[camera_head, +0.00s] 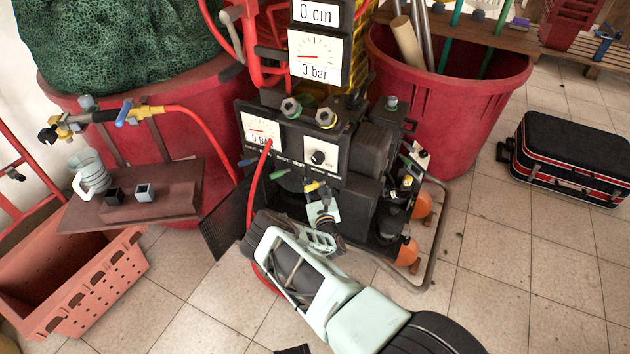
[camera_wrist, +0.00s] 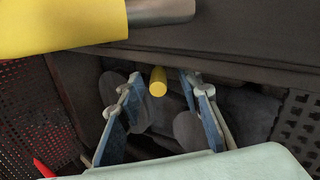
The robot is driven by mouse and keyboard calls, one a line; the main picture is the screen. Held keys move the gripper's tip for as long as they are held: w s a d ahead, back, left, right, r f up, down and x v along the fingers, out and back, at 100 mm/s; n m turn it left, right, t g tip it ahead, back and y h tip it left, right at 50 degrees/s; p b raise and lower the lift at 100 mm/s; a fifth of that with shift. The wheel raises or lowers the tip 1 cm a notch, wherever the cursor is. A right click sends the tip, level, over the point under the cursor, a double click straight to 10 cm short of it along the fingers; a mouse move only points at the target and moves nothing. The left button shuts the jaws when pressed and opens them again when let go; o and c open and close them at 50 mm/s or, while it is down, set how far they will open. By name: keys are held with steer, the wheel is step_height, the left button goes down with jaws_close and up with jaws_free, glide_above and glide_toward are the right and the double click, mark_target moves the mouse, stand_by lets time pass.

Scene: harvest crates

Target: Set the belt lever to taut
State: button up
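The dark pump machine (camera_head: 345,175) stands in the middle of the head view, with gauges and several levers on its front. I cannot tell for sure which is the belt lever or its setting. A short yellow-tipped handle (camera_wrist: 158,82) shows in the wrist view. My gripper (camera_wrist: 163,79) is open, with one blue-grey finger on each side of that handle and visible gaps on both sides. A larger yellow handle with a metal end (camera_wrist: 70,22) crosses the upper left of that view. In the head view my arm hides the machine's lower front, and my fingers are not clear.
A brown shelf (camera_head: 185,205) with a jug (camera_head: 90,172) and two small blocks is at left, above an orange crate (camera_head: 90,290). Red tubs (camera_head: 450,105) stand behind. A red hose (camera_head: 253,190) hangs across the front. Tiled floor is clear at right, before a black suitcase (camera_head: 570,150).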

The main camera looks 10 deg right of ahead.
steer(key=s, duration=1.2)
stand_by(0.5)
